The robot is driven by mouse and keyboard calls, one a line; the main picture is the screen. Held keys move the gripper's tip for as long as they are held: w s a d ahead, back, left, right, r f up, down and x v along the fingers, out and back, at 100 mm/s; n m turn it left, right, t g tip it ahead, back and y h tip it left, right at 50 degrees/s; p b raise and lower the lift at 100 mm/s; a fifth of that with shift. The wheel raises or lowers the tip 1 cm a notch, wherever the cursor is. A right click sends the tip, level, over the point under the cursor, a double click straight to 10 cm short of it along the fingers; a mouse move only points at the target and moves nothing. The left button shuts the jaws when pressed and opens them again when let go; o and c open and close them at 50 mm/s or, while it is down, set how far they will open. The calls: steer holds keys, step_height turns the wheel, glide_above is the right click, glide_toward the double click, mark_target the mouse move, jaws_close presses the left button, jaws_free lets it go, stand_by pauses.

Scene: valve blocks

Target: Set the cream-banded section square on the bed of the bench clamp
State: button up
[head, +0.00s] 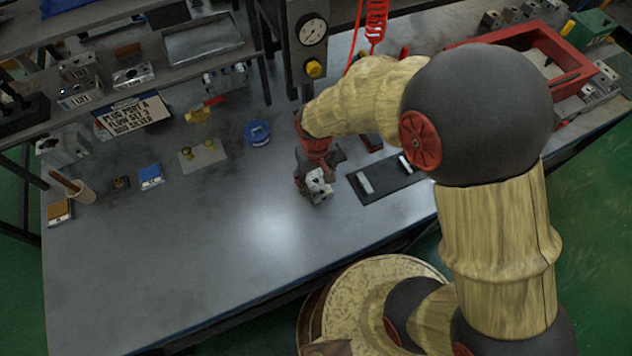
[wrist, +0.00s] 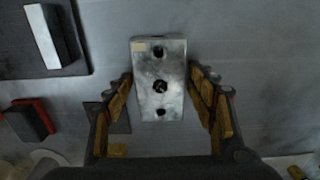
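A pale metal block (head: 318,186) with dark holes is at my gripper, over the middle of the bench. In the wrist view this block (wrist: 160,90) lies between the two fingers, with a small tan mark at its upper left corner. I see no clear cream band on it. My gripper (wrist: 160,72) has a finger close along each side of the block; I cannot tell whether the pads touch it. A flat dark plate (head: 385,191) with two pale bars, which looks like the clamp bed, lies right of the block. It also shows at the wrist view's upper left (wrist: 75,62).
A red-and-black piece (head: 371,143) lies behind the dark plate. A blue round piece (head: 257,133), a plate with brass posts (head: 203,155) and a cup (head: 80,192) stand to the left. A gauge post (head: 309,60) rises behind. The bench front is clear.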

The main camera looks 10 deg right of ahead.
steer(key=c, duration=1.3)
jaws_close()
